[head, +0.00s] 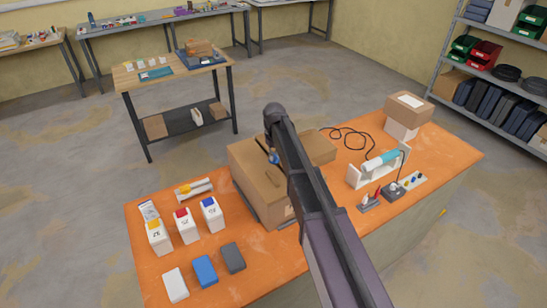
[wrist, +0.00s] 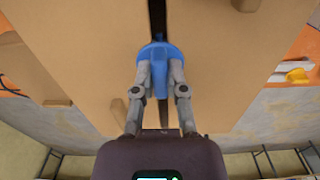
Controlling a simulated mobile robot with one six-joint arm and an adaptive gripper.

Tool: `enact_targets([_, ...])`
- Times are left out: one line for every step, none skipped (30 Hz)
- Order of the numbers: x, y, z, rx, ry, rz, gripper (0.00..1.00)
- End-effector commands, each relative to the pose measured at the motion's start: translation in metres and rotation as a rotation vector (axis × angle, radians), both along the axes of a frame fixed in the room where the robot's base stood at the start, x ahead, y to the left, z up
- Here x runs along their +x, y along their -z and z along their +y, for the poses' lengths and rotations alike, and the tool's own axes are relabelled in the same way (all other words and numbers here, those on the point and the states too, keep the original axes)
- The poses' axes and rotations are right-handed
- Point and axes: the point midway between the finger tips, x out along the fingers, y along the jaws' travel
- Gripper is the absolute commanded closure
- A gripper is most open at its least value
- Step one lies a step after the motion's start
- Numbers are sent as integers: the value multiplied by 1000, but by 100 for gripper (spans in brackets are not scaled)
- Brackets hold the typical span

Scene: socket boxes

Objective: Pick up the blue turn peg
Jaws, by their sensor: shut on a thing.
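The blue turn peg (wrist: 160,53) is between my gripper's (wrist: 160,70) two fingertips in the wrist view. The fingers are shut on its narrow part, and its wide rounded end points away from me. Behind it is the tan face of a large cardboard box (wrist: 90,45) with a dark slot (wrist: 157,15) running up the picture. In the head view the peg shows as a small blue spot (head: 274,157) beside my arm, over the same box (head: 258,182). I cannot tell whether the peg touches the box. My arm hides part of the box.
The box stands on an orange table (head: 160,270). White bins with coloured fronts (head: 186,226) and white, blue and grey blocks (head: 205,270) are at left. A white stand with a cyan cylinder (head: 380,162) and a smaller stacked box (head: 409,107) are at right.

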Motion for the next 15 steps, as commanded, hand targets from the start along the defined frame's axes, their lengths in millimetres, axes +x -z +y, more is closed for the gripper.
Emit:
enact_targets([0, -1, 0, 0, 0, 0, 100])
enact_targets([0, -2, 0, 0, 0, 0, 100])
enact_targets([0, -2, 0, 0, 0, 0, 100])
enact_targets([0, -4, 0, 0, 0, 0, 100])
enact_targets([0, -5, 0, 0, 0, 0, 100])
enact_targets([0, -6, 0, 0, 0, 0, 100])
enact_targets([0, -8, 0, 0, 0, 0, 100])
enact_targets([0, -9, 0, 0, 0, 0, 100])
enact_targets([0, -12, 0, 0, 0, 0, 100])
enact_targets([0, -14, 0, 0, 0, 0, 100])
enact_targets([0, -16, 0, 0, 0, 0, 100])
enact_targets([0, -19, 0, 0, 0, 0, 100])
enact_targets([0, -22, 0, 0, 0, 0, 100])
enact_targets([0, -25, 0, 0, 0, 0, 100])
enact_targets([0, -28, 0, 0, 0, 0, 100])
